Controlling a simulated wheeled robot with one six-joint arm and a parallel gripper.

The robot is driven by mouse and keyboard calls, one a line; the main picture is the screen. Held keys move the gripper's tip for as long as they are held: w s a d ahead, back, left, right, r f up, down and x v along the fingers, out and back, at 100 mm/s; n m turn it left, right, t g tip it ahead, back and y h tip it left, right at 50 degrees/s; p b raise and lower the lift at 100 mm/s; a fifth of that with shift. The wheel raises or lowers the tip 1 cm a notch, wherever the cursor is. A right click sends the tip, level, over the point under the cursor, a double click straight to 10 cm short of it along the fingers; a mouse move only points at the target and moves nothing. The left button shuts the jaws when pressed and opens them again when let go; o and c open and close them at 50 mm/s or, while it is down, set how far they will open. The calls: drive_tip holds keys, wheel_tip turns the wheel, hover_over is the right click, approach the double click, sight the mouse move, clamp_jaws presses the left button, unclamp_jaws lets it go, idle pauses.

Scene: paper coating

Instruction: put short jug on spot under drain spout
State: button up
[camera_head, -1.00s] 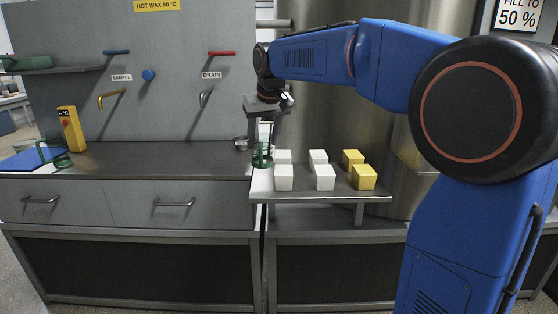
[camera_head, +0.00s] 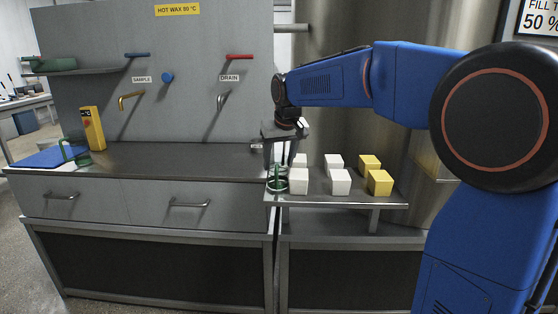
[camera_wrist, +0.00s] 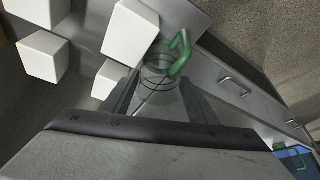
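A clear jug with green trim and handle (camera_head: 277,184), the shorter-looking of two jugs, is at the left end of the small metal shelf. In the wrist view the jug (camera_wrist: 160,82) sits upright between my fingers, which close against its sides. My gripper (camera_head: 274,160) points down over it and looks shut on it. I cannot tell whether its base touches the shelf. The drain spout (camera_head: 222,100) is a grey bent spout on the wall panel, under the DRAIN label and red lever. The counter (camera_head: 185,158) below it is bare.
White blocks (camera_head: 340,182) and yellow blocks (camera_head: 380,182) stand on the shelf (camera_head: 330,201) right beside the jug. Another green-handled jug (camera_head: 75,152) stands by a blue mat (camera_head: 45,158) at left, near a yellow device (camera_head: 93,128). A brass sample spout (camera_head: 130,100) is left of the drain.

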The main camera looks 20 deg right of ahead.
drive_tip(key=shift+o, duration=1.1)
